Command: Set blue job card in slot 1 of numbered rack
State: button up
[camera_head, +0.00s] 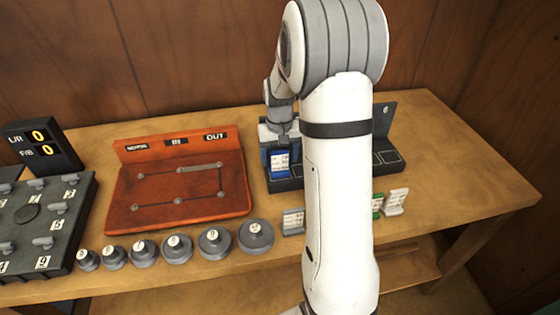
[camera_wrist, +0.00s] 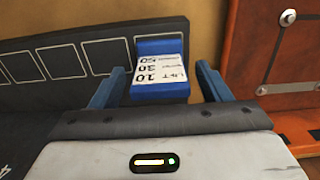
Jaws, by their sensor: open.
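The blue job card (camera_head: 280,164) has a white printed face. It stands at the left end of the dark numbered rack (camera_head: 390,172), beside the orange board. In the wrist view the card (camera_wrist: 160,66) is at the rack's end slot outline, nearest the orange board; how deep it sits cannot be told. My gripper (camera_head: 279,138) is at the card. In the wrist view its blue fingers (camera_wrist: 160,84) are open, one on each side of the card, with gaps showing. The rack's other visible slots (camera_wrist: 104,55) are empty. My arm hides the rack's middle.
The orange board (camera_head: 180,185) is close to the rack's left end. A grey card (camera_head: 292,222), a green card (camera_head: 377,206) and a white card (camera_head: 397,202) stand along the front edge. Several grey weights (camera_head: 215,243) line the front left. The table's right end is clear.

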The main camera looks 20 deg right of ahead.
notch_tip(320, 180, up, 8)
jog(key=shift+r, duration=0.25)
jog(key=shift+s+a+r, duration=0.1)
jog(key=shift+s+r, duration=0.05)
jog(key=shift+r, duration=0.5)
jog(key=s+a+r+n+t, duration=0.1)
jog(key=s+a, duration=0.4)
jog(key=s, duration=0.6)
jog(key=s+a+r+n+t, duration=0.1)
jog(key=s+a, duration=0.4)
jog(key=s, duration=0.6)
jog(key=shift+s+a+t, duration=0.15)
jog(key=shift+s+t, duration=0.15)
jog(key=shift+t, duration=0.2)
